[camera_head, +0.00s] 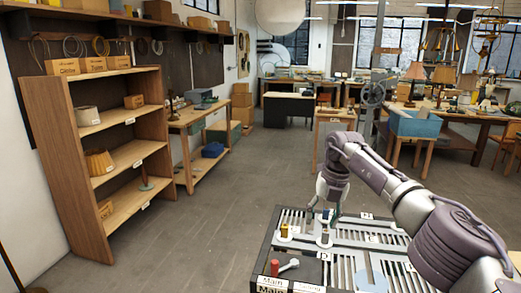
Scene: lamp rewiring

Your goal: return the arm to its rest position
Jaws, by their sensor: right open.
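My right arm (391,185) comes in from the lower right, bends at its elbow and points down at the wrist. My right gripper (324,215) is open, low over the far left part of the slotted tray top (345,262). Small parts stand close around the fingers, so I cannot tell whether it touches any of them. My left gripper is not in view.
A yellow-topped part (284,231) and a red-handled tool (274,267) are on the tray top. A wooden shelf (57,135) stands at left, with a side bench (190,122) behind it. The grey floor (215,225) between is clear. Benches with lamps (443,76) stand at the back right.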

